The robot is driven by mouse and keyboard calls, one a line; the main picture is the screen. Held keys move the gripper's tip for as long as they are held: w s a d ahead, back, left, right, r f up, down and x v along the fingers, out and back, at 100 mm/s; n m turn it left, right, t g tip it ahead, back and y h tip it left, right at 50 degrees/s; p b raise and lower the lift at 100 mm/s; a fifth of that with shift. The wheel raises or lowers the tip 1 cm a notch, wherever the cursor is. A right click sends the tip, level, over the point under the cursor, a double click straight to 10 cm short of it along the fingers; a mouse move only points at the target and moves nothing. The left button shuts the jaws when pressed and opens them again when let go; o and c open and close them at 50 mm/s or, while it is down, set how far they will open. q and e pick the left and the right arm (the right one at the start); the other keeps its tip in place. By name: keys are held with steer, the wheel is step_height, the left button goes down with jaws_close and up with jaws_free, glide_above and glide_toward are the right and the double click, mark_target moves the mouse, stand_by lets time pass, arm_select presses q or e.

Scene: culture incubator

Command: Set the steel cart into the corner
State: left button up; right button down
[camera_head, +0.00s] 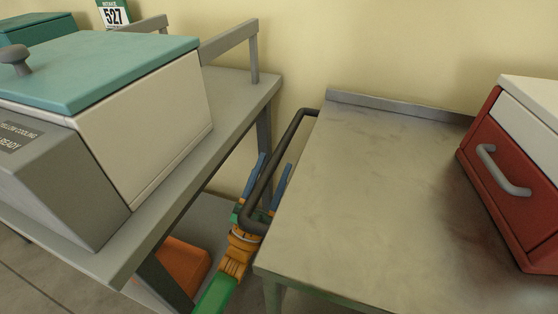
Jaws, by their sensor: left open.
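The steel cart (375,200) is on the right, with a bare, worn grey top and a raised lip at its back edge near the wall. Its dark push handle (283,150) sticks out from its left side. My left gripper (272,168) reaches up from below in the gap left of the cart. Its blue fingers are open, one on each side of the handle bar; I cannot tell whether they touch it. My right gripper is not in view. No room corner is clearly visible.
A grey bench (238,92) with a rail stands close on the left, bearing a teal-lidded box (150,125). An orange object (185,262) is beneath it. A red drawer unit (510,185) stands on the cart's right. A yellow wall (370,45) runs behind. The gap between bench and cart is narrow.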

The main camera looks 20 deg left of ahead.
mark_target(279, 154)
arm_select(q)
steer(key=x, duration=0.3)
steer(key=shift+r, duration=0.15)
steer(key=shift+w+r, duration=0.15)
steer(key=shift+w, duration=0.15)
steer(key=shift+d, duration=0.1)
steer(key=c, duration=0.8)
jaws_close()
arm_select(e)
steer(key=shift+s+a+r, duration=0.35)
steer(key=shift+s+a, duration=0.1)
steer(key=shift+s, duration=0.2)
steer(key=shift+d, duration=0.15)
